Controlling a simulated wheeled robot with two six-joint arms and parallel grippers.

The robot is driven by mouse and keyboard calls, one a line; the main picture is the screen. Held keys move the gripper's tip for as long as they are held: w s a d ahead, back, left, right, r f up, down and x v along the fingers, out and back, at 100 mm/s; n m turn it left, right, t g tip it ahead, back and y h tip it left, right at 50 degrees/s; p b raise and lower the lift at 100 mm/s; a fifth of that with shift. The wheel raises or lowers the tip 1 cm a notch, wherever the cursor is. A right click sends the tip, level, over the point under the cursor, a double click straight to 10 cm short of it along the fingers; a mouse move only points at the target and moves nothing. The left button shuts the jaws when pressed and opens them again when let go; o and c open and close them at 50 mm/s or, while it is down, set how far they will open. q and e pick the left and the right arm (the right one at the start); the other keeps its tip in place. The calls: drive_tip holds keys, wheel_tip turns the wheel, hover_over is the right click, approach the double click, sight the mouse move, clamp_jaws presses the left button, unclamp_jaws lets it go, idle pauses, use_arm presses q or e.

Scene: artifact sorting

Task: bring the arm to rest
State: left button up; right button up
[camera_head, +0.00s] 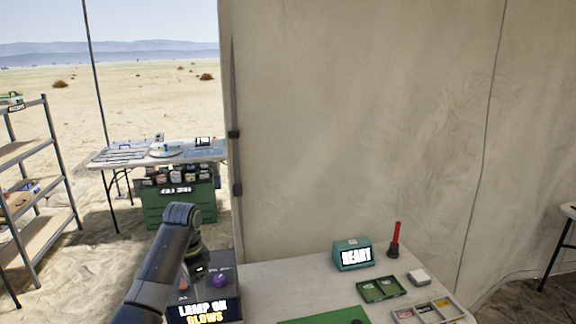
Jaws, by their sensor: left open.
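My left arm comes up from the lower left and bends over at its top. My left gripper (197,270) points down over a dark box (222,290) whose front label reads "LAMP ON GLOWS". Its fingers are small and dark here; they look open, with nothing seen between them. A purple knob-like object (220,280) and a small red piece (184,284) are at the box, close to the gripper. I cannot tell whether the gripper touches the box. My right gripper is not in view.
A canvas wall (350,120) stands behind. Shelves (35,195) and another table (120,160) are at left.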

use_arm(q)
drive_tip(key=s+a+f+n+t, duration=0.1)
drive_tip(key=s+a+f+n, duration=0.2)
drive_tip(key=s+f, duration=0.65)
drive_tip(key=s+a+f+n+t, duration=0.1)
drive_tip(key=s+a+f+n, duration=0.1)
drive_tip(key=s+f, duration=0.75)
drive_tip(key=s+a+r+n+t+y, duration=0.1)
drive_tip(key=s+r+n, duration=0.15)
drive_tip(key=s, duration=1.05)
drive_tip(key=s+a+r+n+y, duration=0.1)
drive_tip(key=s+a+r+n, duration=0.15)
drive_tip(key=s, duration=0.95)
wheel_tip(320, 180, down, 27)
drive_tip(key=g+b, duration=0.1)
drive_tip(key=b, duration=0.1)
drive_tip(key=s+f+g+h+b, duration=0.1)
drive_tip(key=s+f+b, duration=0.1)
drive_tip(key=s+f, duration=1.3)
wheel_tip(320, 180, down, 3)
drive_tip(key=shift+d+f+n+b, duration=0.1)
drive_tip(key=shift+d+n+b, duration=0.2)
drive_tip(key=shift+d+n, duration=0.1)
